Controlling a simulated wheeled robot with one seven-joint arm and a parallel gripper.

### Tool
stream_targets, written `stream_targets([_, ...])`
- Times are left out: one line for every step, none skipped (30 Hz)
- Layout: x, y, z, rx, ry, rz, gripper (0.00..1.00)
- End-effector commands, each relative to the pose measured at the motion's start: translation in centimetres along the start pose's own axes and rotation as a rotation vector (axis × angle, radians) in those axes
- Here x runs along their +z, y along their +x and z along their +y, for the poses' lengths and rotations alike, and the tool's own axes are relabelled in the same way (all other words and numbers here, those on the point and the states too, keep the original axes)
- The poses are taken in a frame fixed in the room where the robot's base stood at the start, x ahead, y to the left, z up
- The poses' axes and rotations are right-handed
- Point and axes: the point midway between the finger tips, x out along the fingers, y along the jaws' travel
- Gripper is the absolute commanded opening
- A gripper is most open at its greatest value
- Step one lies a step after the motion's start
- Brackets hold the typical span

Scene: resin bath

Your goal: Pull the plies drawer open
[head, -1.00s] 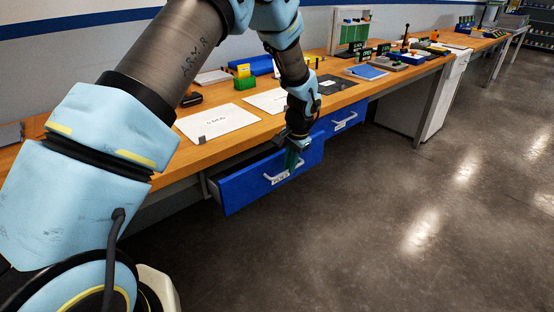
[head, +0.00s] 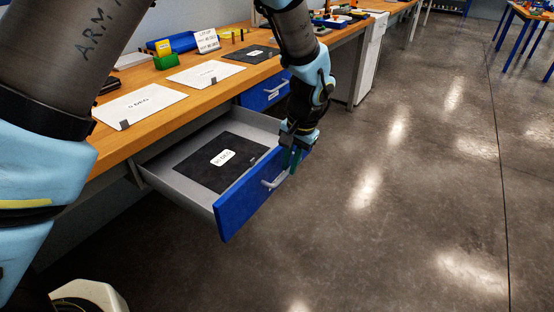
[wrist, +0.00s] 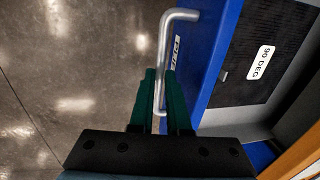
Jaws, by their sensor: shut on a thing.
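The plies drawer (head: 245,203) has a blue front and a grey tray, and it stands well out from under the wooden bench. A black sheet with a white label reading 90 DEG (wrist: 261,62) lies flat inside it. The drawer's silver bar handle (head: 273,181) is on the blue front. In the wrist view the handle (wrist: 165,45) runs down between the green fingers of my gripper (wrist: 161,100). My gripper (head: 290,160) is shut on the handle in front of the drawer. The lower end of the handle is partly hidden by the fingers.
A second blue drawer (head: 264,92) beside it is shut. The bench top (head: 140,82) holds white sheets, a black sheet, a blue bin (head: 182,42) and a small sign. The grey floor (head: 400,200) in front of the drawer is clear.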

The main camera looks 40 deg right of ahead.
Motion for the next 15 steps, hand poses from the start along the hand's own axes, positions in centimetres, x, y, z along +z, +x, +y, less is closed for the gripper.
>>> stream_targets([-0.02,-0.08,0.36,0.0,0.001,0.001,0.0])
stream_targets([-0.02,-0.1,0.5,0.0,0.001,0.001,0.0])
stream_targets([-0.02,-0.14,0.63,0.0,0.0,0.001,0.0])
stream_targets([-0.02,-0.16,0.7,0.0,0.0,0.001,0.0])
stream_targets([-0.02,-0.17,0.75,0.0,0.0,0.001,0.0])
stream_targets([-0.02,-0.19,0.8,0.0,0.0,0.001,0.0])
stream_targets([-0.02,-0.2,0.82,0.0,0.0,0.0,0.0])
stream_targets([-0.02,-0.2,0.83,0.0,0.0,0.001,0.0])
stream_targets([-0.02,-0.21,0.83,0.0,-0.001,0.001,0.0])
stream_targets([-0.03,-0.21,0.83,0.0,-0.001,0.001,0.0])
stream_targets([-0.03,-0.21,0.82,0.0,-0.001,0.001,0.0])
stream_targets([-0.03,-0.21,0.82,0.0,0.0,0.001,0.0])
stream_targets([-0.03,-0.21,0.82,0.0,0.0,0.001,0.0])
stream_targets([-0.03,-0.21,0.82,0.0,0.0,0.001,0.0])
stream_targets([-0.04,-0.21,0.82,0.0,0.0,0.001,0.0])
